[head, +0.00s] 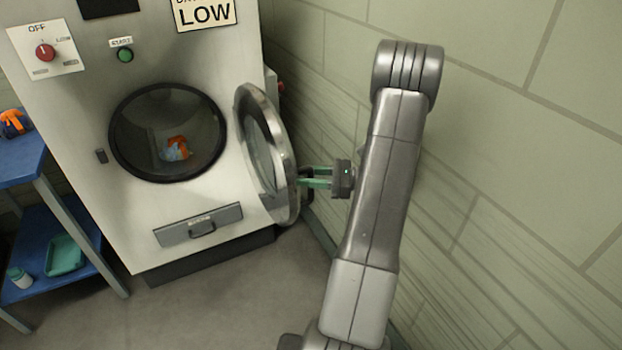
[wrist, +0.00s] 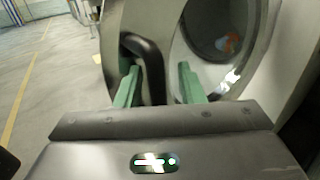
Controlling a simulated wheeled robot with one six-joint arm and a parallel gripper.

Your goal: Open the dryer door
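The dryer door (head: 284,150), a round glass door with a metal rim, stands swung wide open to the right of the dryer (head: 195,200). It also shows in the wrist view (wrist: 262,45). The round drum opening (head: 135,130) is uncovered, with an orange and blue item (head: 177,148) inside. My gripper (head: 302,178) is at the outer side of the door. In the wrist view its green fingers are apart (wrist: 160,85), and the black door handle (wrist: 152,65) lies between them, close to the left finger. The head view mostly hides the handle behind the fingers.
A tiled wall (head: 500,150) runs close along the right side, behind my arm. A blue shelf unit (head: 35,225) with a teal tray (head: 65,256) and a bottle (head: 20,277) stands left of the dryer. The floor (head: 220,305) in front is clear.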

